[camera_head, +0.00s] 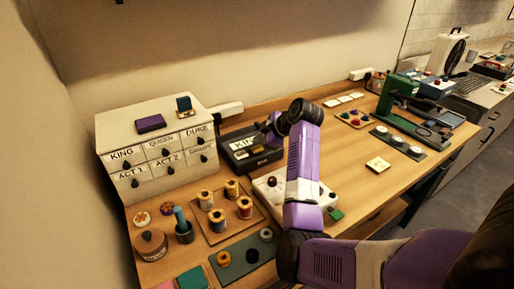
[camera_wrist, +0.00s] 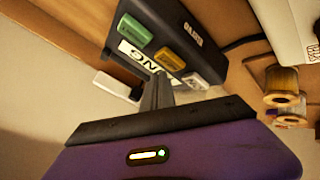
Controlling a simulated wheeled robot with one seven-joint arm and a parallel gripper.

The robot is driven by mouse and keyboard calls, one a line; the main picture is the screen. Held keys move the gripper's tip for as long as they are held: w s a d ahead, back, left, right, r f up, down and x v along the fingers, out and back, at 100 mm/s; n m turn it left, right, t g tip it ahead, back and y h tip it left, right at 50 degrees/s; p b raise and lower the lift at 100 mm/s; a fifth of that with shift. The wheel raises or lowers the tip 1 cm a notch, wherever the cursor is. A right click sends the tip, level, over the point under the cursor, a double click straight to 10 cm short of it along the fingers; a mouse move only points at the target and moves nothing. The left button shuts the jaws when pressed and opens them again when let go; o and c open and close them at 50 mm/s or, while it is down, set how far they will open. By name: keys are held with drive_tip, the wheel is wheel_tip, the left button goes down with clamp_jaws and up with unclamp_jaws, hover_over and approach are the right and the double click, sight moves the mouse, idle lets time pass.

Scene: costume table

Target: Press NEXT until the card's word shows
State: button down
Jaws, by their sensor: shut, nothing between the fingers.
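A black box (camera_head: 236,161) with a white display stands at the back of the table, right of the drawer cabinet. The box (camera_wrist: 180,20) carries a green button (camera_wrist: 135,30), a yellow button (camera_wrist: 169,57) and a white button (camera_wrist: 195,81). I cannot read which one is NEXT. My gripper (camera_wrist: 158,88) is shut and empty, its fingertips close to the buttons; contact cannot be told. A small card (camera_head: 377,165) lies at right on the table, its word too small to read.
A white drawer cabinet (camera_head: 190,122) labelled KING, QUEEN, DUKE, ACT 1, ACT 2 stands at left. A tray of thread spools (camera_head: 211,237) is in front of the box. A green machine (camera_head: 398,93) stands at right. Bare tabletop lies around the card.

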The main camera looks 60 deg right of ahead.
sight(259, 149)
drive_tip(key=shift+r, duration=0.1)
wheel_tip(259, 149, up, 5)
drive_tip(key=p, duration=0.4)
idle(3.4)
